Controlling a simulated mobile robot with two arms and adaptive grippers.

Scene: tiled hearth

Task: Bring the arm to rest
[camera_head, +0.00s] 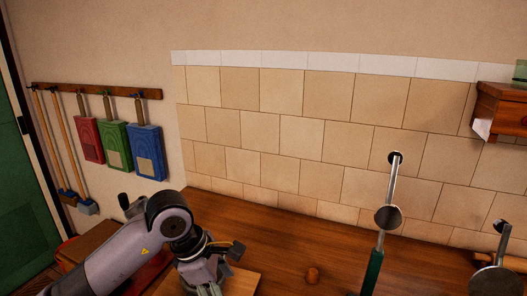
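My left arm comes in from the lower left, and its gripper (212,279) is low over the wooden counter, beside a lighter wooden board (243,284). The fingertips run toward the bottom edge of the picture, so I cannot tell whether it is open or shut or whether it holds anything. My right gripper is not in view.
A metal rod with a disc and green handle (375,265) stands at the right; another disc (497,281) is farther right. Red, green and blue boards (115,146) hang on a rack.

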